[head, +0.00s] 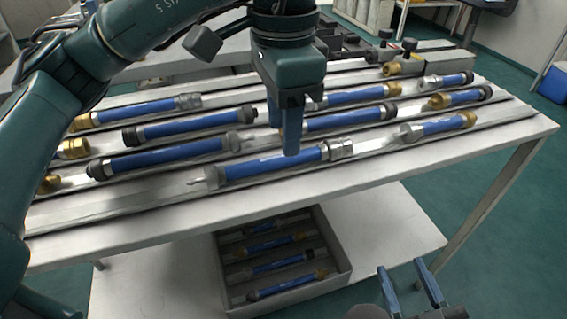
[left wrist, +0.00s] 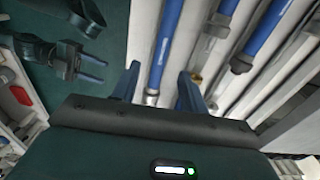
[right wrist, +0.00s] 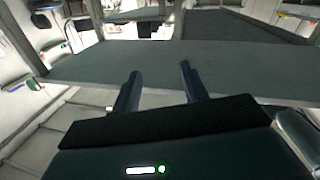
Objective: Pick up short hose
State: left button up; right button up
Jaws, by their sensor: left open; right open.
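Several blue hoses with metal or dark end fittings lie in rows on the rack table. I cannot tell for sure which one the task means. One blue hose with silver ends (head: 262,166) lies in the front row. A shorter-looking one (head: 440,126) lies to its right in that row. My left gripper (head: 285,138) points down over the front-row hose, open and empty. In the left wrist view a blue hose (left wrist: 166,42) shows between its fingers, apparently apart from them. My right gripper (head: 408,277) is open and empty, in front of the table's lower right.
The table top (head: 110,212) has raised rails between the rows. More hoses (head: 185,157) lie close behind. A grey bin (head: 342,264) with several blue hoses stands on the lower shelf (head: 150,285).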

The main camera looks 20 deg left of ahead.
aim_at(273, 163)
pick_arm(q)
notch_tip(273, 163, down, 4)
jog(key=shift+f+b, duration=0.1)
jog(key=shift+b, duration=0.6)
jog(key=shift+f, duration=0.35)
pick_arm(e)
jog(key=shift+s+a+n+t+y, duration=0.2)
jog(key=shift+a+n+t+y, duration=0.2)
jog(key=shift+n+y, duration=0.25)
pick_arm(q)
grip_shut()
jog(key=shift+r, duration=0.1)
